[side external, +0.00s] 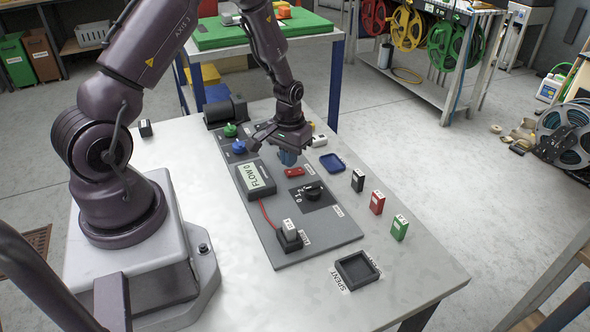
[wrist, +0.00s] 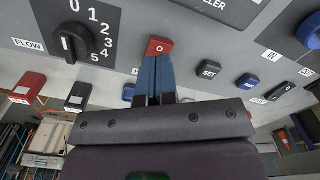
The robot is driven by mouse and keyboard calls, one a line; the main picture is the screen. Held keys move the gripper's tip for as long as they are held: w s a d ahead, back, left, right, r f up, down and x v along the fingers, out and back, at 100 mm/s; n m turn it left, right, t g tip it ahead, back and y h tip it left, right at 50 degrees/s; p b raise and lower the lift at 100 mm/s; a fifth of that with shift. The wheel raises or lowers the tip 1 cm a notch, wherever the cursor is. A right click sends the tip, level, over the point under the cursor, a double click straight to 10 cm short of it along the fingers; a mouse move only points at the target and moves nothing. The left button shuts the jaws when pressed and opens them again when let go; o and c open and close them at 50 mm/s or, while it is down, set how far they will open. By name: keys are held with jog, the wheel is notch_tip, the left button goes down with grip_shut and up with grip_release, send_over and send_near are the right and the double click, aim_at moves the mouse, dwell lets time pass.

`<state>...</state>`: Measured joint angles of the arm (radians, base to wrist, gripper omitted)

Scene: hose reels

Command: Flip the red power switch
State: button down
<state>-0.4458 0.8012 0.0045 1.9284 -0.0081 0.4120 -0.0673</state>
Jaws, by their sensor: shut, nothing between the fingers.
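The red power switch (side external: 293,173) sits on the grey panel, just above the black dial. In the wrist view the red switch (wrist: 159,46) shows a white "O" on its face. My gripper (side external: 287,160) points down just behind the switch in the side view, with its blue fingers together and empty. In the wrist view the shut fingers (wrist: 155,72) reach up to the lower edge of the switch and overlap it slightly. I cannot tell whether they touch it. The far side of the switch is partly hidden by the fingers.
Black (side external: 357,180), red (side external: 377,202) and green (side external: 399,228) blocks stand to the right. A "SPENT" tray (side external: 342,266) is at the front.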

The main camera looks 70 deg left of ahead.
aim_at(289, 172)
jog(key=shift+f, duration=1.25)
dwell(0.8)
jog(key=shift+r, duration=3.55)
